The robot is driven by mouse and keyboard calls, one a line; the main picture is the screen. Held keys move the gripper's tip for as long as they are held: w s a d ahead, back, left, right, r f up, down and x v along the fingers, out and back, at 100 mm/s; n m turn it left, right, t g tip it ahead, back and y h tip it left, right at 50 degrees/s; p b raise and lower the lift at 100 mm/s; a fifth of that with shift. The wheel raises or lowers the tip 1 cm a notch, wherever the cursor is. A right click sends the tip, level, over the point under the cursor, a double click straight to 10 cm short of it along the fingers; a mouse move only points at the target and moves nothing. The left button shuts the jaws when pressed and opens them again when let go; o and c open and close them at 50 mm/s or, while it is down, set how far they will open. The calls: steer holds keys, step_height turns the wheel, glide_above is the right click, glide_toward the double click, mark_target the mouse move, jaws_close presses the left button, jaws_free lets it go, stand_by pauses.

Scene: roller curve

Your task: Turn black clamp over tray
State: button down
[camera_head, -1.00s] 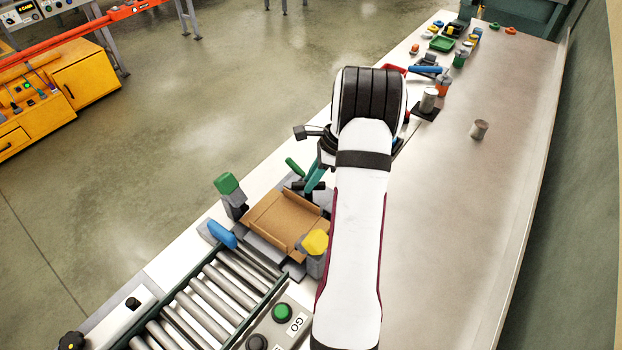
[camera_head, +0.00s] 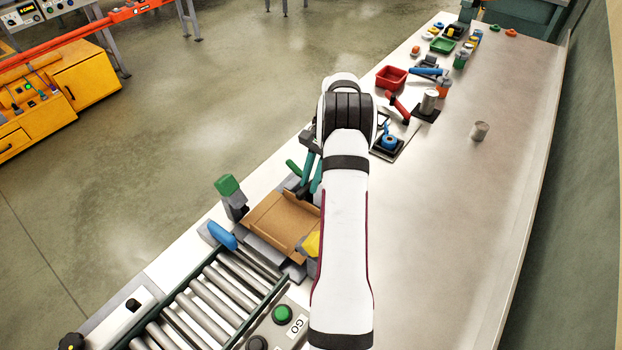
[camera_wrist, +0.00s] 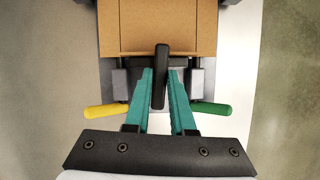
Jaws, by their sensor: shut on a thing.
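The brown tray (camera_head: 278,222) sits in a grey fixture at the end of the roller conveyor. It fills the top middle of the wrist view (camera_wrist: 180,22). The black clamp (camera_wrist: 160,60) is an upright dark bar at the middle of the tray's near edge, its upper end overlapping the tray in the wrist view. My gripper (camera_wrist: 160,80) has its teal fingers closed on the bar, one on each side. In the head view my gripper (camera_head: 312,180) is at the tray's far edge, and my arm largely hides the clamp.
A yellow handle (camera_wrist: 107,111) and a green handle (camera_wrist: 211,109) flank my fingers. Around the tray stand a green-topped clamp (camera_head: 227,185), a blue one (camera_head: 222,234) and a yellow one (camera_head: 312,244). Rollers (camera_head: 215,300) lie in front. The bench at right is largely clear.

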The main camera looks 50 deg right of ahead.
steer(key=shift+n, duration=0.6)
steer(key=c, duration=0.8)
jaws_free()
steer(key=shift+o, duration=0.2)
steer(key=v, duration=1.2)
steer(key=shift+w, duration=0.3)
